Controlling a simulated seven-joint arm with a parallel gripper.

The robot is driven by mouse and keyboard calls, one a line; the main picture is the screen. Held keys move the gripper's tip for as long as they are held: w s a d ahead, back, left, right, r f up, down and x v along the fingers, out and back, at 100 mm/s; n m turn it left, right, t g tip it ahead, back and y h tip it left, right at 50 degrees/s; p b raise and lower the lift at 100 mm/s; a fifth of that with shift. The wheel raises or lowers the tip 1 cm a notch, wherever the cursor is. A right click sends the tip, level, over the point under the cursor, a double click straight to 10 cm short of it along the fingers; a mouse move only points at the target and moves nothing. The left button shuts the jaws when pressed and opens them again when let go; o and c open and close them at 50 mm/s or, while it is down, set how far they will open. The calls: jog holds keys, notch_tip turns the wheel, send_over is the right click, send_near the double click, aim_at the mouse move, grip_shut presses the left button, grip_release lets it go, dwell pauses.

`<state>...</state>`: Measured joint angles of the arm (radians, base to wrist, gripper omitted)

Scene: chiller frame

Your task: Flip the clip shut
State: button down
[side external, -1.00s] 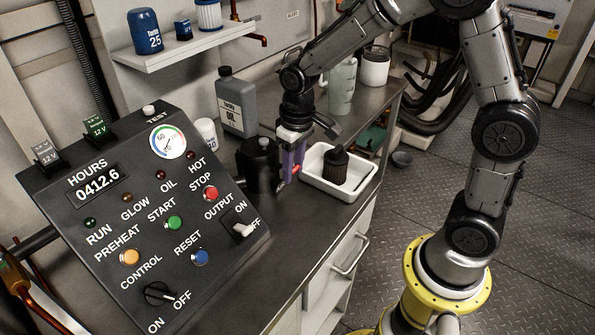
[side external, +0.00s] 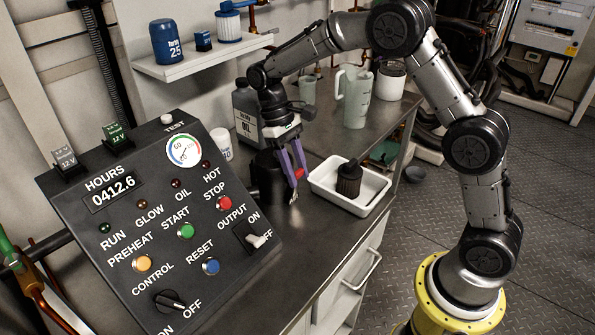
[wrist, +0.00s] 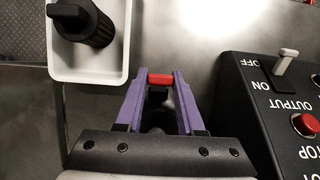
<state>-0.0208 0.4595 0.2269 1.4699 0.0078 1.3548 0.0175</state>
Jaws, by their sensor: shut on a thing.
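A black cylindrical housing (side external: 265,178) stands on the metal bench beside the control panel. A small red tab (side external: 299,173), which looks like part of the clip, shows at the housing's right side. My gripper (side external: 297,186) has two purple fingers reaching down at a tilt beside the housing. In the wrist view the red tab (wrist: 160,79) lies crosswise between the fingertips, touched on both sides, so my gripper (wrist: 160,83) is shut on it. A dark part shows below the tab between the fingers. The rest of the clip is mostly hidden.
A white tray (side external: 321,187) with a black filter (side external: 349,180) sits close right of my gripper. The control panel (side external: 130,235) with raised switches stands to the left. A grey oil bottle (side external: 247,125) and a translucent jug (side external: 354,95) stand behind. The front bench strip is clear.

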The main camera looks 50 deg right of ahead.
jog(key=c, duration=0.5)
grip_release()
jog(key=shift+r, duration=0.1)
jog(key=v, duration=1.3)
jog(key=shift+w+r, duration=0.15)
jog(key=shift+r, duration=0.15)
